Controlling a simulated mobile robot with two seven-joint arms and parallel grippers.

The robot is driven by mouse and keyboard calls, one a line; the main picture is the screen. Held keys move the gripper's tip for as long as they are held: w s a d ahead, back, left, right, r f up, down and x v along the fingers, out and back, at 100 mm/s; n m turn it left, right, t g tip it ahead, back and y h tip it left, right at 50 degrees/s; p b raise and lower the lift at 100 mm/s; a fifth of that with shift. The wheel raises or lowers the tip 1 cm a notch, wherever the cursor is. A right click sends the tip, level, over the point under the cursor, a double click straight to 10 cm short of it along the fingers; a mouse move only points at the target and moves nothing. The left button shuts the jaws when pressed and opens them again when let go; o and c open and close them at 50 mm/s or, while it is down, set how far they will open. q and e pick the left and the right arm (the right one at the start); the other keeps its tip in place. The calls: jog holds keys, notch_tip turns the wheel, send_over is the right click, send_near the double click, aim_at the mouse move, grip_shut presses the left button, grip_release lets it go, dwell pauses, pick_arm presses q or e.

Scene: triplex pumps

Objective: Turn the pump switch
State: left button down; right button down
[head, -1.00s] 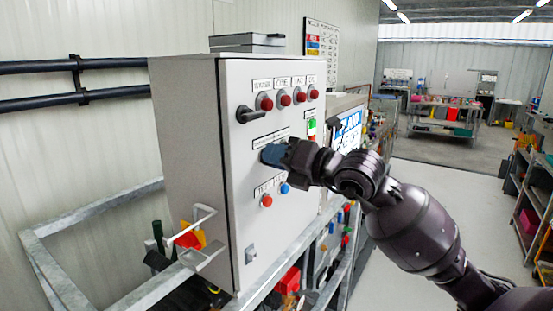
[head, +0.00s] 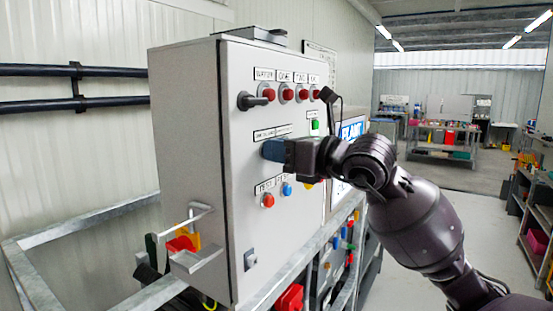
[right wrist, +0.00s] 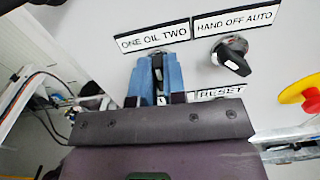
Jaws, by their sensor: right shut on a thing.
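A grey control cabinet (head: 190,170) stands at centre left in the head view. My right gripper (head: 274,150) is at its front panel, with its blue fingers against the middle row. Another black knob (right wrist: 231,54), under "HAND OFF AUTO", stands free to the right and points down to the right. My left gripper is not in view.
Several red lamps (head: 268,94) and a black handle (head: 250,101) sit above my gripper. A red button (head: 268,200) and a blue button (head: 287,189) are below. A red and yellow emergency stop (right wrist: 298,90) is right of the knobs. Metal rails (head: 130,207) surround the cabinet.

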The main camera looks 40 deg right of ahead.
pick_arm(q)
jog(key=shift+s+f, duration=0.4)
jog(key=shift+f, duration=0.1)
pick_arm(e)
jog(key=shift+n, duration=0.4)
jog(key=c, duration=1.2)
grip_release()
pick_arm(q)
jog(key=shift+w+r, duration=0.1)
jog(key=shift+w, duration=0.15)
pick_arm(e)
jog(key=shift+s, duration=0.1)
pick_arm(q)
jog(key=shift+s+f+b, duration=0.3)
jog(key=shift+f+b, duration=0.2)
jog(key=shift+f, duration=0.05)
pick_arm(e)
jog(key=v, duration=1)
jog(key=shift+s+d, duration=0.1)
jog(key=shift+s, duration=0.2)
